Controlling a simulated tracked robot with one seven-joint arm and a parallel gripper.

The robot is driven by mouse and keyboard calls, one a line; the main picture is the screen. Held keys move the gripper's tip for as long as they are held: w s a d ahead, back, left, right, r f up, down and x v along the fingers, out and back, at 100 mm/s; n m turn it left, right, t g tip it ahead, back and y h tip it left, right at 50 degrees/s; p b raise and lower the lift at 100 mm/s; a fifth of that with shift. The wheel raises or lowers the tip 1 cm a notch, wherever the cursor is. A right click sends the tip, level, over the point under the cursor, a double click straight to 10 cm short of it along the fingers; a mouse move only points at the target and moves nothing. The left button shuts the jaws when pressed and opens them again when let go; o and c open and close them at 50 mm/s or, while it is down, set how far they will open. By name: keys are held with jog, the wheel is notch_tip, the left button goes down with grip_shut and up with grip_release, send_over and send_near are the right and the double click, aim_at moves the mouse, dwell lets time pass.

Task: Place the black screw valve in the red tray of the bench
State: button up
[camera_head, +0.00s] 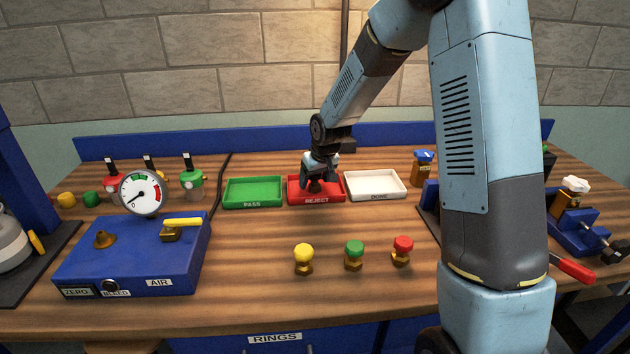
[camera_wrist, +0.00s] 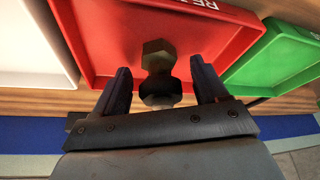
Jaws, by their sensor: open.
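The red tray (camera_head: 297,190), labelled REJECT, lies on the bench between a green tray and a white tray. The black screw valve (camera_wrist: 160,72) is over the red tray in the wrist view, between my fingers. In the head view the valve (camera_head: 315,186) shows small and dark inside the tray's outline. My gripper (camera_wrist: 158,84) is open around the valve, with gaps visible on both sides. It also shows in the head view (camera_head: 318,176), low over the tray. I cannot tell whether the valve rests fully on the tray floor.
The green PASS tray (camera_head: 253,180) and the white DONE tray (camera_head: 375,174) flank the red one closely. Yellow (camera_head: 303,252), green (camera_head: 354,248) and red (camera_head: 402,244) capped valves stand in front. A blue box with a gauge (camera_head: 135,262) sits at left.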

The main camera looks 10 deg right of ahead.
jog(key=v, duration=1.1)
jog(key=s+d+r+m+t+h, duration=0.1)
jog(key=s+d+r, duration=0.3)
jog(key=s+r, duration=0.3)
jog(key=s+d+r+m+h, duration=0.1)
jog(key=s+d+r, duration=0.35)
jog(key=s, duration=0.55)
jog(key=s+d+r+m, duration=0.1)
jog(key=s+d, duration=0.1)
jog(key=s, duration=0.6)
jog(key=s+d+r+m, duration=0.1)
jog(key=s+d, duration=0.2)
jog(key=s, duration=0.5)
jog(key=shift+r+m+t, duration=0.3)
jog(key=shift+r, duration=0.05)
